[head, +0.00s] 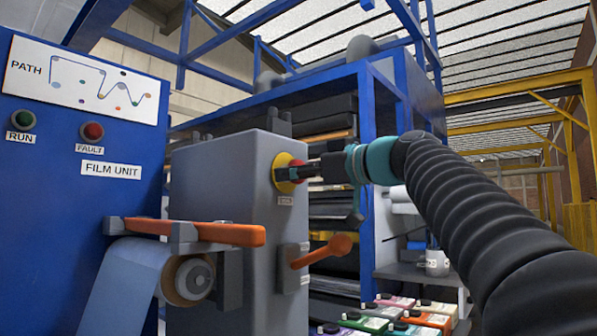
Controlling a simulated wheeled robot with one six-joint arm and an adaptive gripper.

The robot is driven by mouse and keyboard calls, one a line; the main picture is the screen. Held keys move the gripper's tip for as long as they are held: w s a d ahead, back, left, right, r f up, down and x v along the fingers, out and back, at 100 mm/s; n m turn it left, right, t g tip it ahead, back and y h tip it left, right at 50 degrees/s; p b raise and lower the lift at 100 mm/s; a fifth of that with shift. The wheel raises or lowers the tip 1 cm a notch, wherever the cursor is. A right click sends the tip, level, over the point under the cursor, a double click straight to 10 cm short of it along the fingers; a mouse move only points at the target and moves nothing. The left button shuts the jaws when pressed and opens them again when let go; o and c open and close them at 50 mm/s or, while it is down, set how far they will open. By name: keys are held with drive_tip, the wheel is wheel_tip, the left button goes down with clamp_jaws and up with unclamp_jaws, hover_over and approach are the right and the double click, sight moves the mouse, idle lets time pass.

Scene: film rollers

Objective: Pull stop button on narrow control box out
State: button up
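The narrow control box (225,190) is a tall grey cabinet in the middle of the head view. Its stop button sits on a yellow round plate (282,160) on the box's right-hand face, with a small label below it. Only a bit of red (297,164) shows at the button; my gripper hides most of it. My gripper (303,172) comes in from the right with its dark fingers at the button. The fingers appear to touch or surround it, but I cannot tell whether they are closed on it, or how far out the button stands.
An orange lever (325,251) sticks out from the box below the button. An orange-handled bar (200,231) and a film roll (188,279) stand at front left. The blue film unit panel (75,190) is at left. A shelf with coloured boxes (400,315) is low right.

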clamp_jaws()
drive_tip(key=shift+s+d+b, duration=0.4)
drive_tip(key=shift+d+b, duration=0.1)
drive_tip(key=shift+o, duration=1.7)
unclamp_jaws()
drive_tip(key=shift+d, duration=0.15)
drive_tip(key=shift+s, duration=0.1)
drive_tip(key=v, duration=1.2)
